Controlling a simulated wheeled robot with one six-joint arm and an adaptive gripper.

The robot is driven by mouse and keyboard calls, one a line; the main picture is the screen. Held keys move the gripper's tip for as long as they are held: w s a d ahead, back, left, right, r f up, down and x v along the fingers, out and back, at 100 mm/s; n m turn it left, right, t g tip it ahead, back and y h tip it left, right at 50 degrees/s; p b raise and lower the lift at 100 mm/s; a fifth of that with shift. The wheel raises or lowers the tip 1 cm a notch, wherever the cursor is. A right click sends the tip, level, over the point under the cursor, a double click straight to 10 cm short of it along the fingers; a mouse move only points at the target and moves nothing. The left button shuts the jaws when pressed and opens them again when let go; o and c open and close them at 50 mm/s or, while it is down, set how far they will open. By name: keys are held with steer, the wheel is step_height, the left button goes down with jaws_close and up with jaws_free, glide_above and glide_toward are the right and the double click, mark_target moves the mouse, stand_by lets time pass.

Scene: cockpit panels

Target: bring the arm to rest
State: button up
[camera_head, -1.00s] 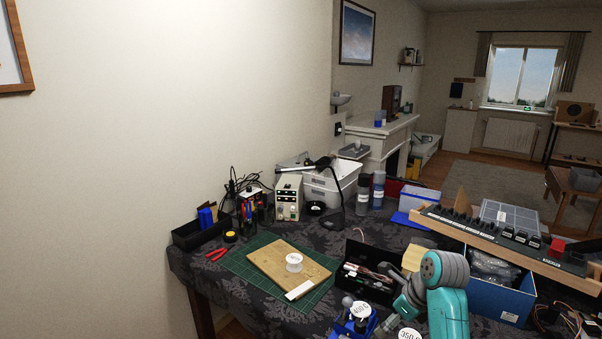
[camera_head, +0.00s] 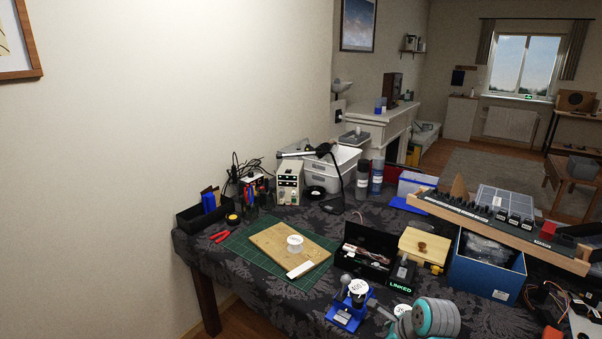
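Only part of my arm (camera_head: 436,317) shows, as a grey and teal joint at the bottom edge, right of centre. It is above the near part of the table. The fingers of my gripper cannot be made out in this view, so whether it holds anything is hidden.
Left of the arm stands a blue holder with a white round label (camera_head: 358,288). Behind it are a black box marked LINKED (camera_head: 401,276), a wooden box (camera_head: 424,246) and a blue carton (camera_head: 486,268). A wooden board (camera_head: 272,246) lies on the green mat (camera_head: 258,263).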

steer(key=s+a+f+n+t+h, duration=0.15)
steer(key=s+f+n, duration=0.35)
steer(key=s+f, duration=0.7)
steer(key=s+f+n+t, duration=0.2)
steer(key=s+n+t, duration=0.3)
steer(key=s, duration=0.9)
steer(key=s+r+n+t, duration=0.1)
steer(key=s+r+n, duration=0.6)
steer(key=s, duration=0.5)
steer(key=s+r+n+t+h, duration=0.1)
steer(key=s+r+n+t, duration=0.1)
steer(key=s+r+n, duration=0.5)
steer(key=s+a+r, duration=0.1)
steer(key=s+r, duration=0.3)
steer(key=s, duration=0.1)
steer(key=shift+s+r+n, duration=0.2)
steer(key=shift+r+n, duration=0.1)
steer(key=shift+r, duration=0.1)
steer(key=shift+t, duration=0.25)
